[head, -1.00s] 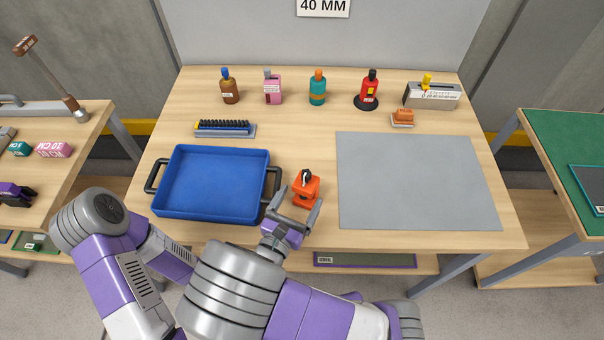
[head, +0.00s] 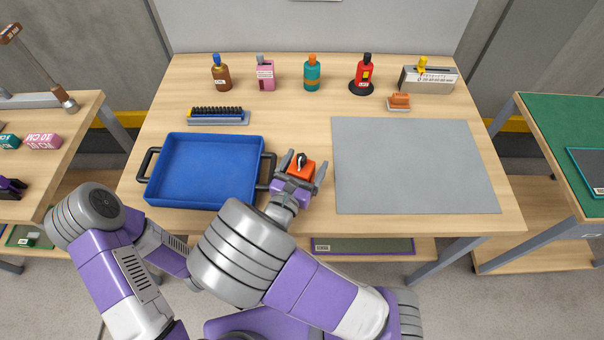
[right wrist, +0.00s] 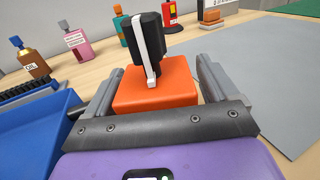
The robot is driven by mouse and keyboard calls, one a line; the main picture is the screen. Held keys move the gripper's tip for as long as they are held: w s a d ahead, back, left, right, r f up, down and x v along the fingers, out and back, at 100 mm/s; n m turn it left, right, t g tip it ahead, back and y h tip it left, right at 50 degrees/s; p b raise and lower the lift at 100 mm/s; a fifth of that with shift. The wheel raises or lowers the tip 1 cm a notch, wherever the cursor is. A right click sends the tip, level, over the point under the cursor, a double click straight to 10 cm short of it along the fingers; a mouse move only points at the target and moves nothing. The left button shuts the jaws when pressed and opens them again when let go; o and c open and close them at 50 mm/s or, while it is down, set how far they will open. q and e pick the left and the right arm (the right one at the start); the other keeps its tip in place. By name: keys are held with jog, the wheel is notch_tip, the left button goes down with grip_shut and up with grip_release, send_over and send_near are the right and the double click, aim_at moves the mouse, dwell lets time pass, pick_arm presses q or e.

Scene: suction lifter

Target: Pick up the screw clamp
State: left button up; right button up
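The screw clamp (head: 301,168) is an orange block with a black and white handle on top, standing on the table between the blue tray and the grey mat. It also shows in the right wrist view (right wrist: 156,84). My right gripper (head: 303,165) is open, with one finger on each side of the clamp. In the right wrist view the right gripper (right wrist: 157,86) shows small gaps beside the orange block. The clamp's lower part is hidden by the gripper. My left arm shows at the lower left, but its gripper is not visible.
The blue tray (head: 162,199) with black handles stands close to the left of the clamp. The flat grey mat (head: 415,165) lies to the right. Several bottles, such as the teal bottle (head: 312,75), stand along the back. An orange-topped brush (head: 399,101) lies behind the mat.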

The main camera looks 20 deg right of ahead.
jog(key=c, duration=1.2)
